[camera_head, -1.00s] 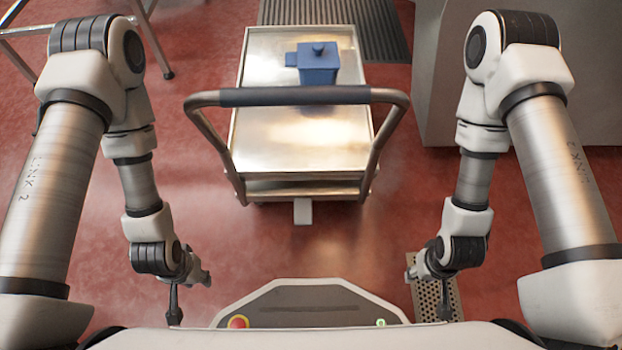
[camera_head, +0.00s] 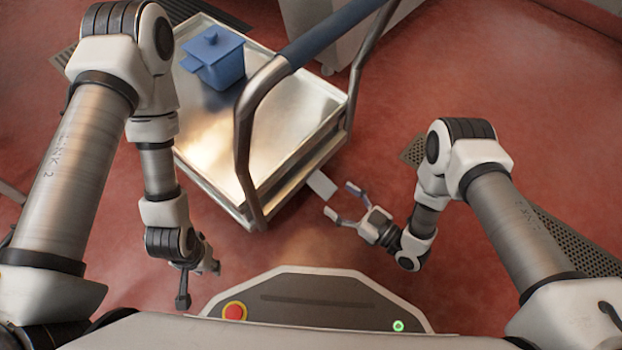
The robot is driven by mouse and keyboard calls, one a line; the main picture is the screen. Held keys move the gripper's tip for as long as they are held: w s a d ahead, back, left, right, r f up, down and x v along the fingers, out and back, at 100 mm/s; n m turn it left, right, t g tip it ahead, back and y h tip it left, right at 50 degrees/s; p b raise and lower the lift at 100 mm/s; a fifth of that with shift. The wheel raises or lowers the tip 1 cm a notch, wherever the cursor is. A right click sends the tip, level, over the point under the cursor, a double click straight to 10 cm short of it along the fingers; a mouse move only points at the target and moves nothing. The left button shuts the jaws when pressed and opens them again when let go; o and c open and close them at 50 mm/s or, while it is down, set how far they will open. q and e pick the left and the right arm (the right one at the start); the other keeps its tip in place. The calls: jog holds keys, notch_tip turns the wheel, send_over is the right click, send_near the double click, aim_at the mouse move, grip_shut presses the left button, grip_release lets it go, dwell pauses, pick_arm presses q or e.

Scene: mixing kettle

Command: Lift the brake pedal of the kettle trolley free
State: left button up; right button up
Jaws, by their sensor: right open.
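The kettle trolley (camera_head: 297,124) is a steel platform with a blue-gripped push handle (camera_head: 325,24), standing askew ahead of me. Its brake pedal (camera_head: 322,186) is a small pale plate sticking out low from the trolley's near right edge. My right gripper (camera_head: 341,201) is open and empty, with its two fingers pointing at the pedal from the right. The fingers look close to the pedal; whether they touch it I cannot tell. My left gripper (camera_head: 212,268) hangs low at the left, seen edge-on, and its jaws are not clear.
A blue lidded pot (camera_head: 214,58) stands on the trolley top. A grey cabinet (camera_head: 340,30) is behind the trolley handle. Floor grates (camera_head: 575,242) lie at the right. The red floor between trolley and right arm is clear.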

aim_at(318, 180)
jog(key=b+x, duration=0.1)
jog(key=x, duration=0.3)
jog(key=shift+w+a+b, duration=0.2)
jog(key=shift+a+b, duration=0.1)
jog(key=shift+b, duration=0.05)
jog(key=shift+r, duration=0.1)
jog(key=shift+x, duration=1.35)
jog(key=shift+w, duration=0.1)
jog(key=shift+d, duration=0.1)
jog(key=c, duration=1.1)
notch_tip(318, 180, up, 3)
jog(key=g+h+p, duration=0.3)
jog(key=h+p, duration=0.1)
jog(key=p, duration=0.5)
jog(key=shift+h, duration=0.4)
jog(key=o, duration=1.2)
jog(key=shift+d+f+g, duration=0.1)
jog(key=shift+f+g, duration=0.2)
jog(key=shift+f, duration=0.4)
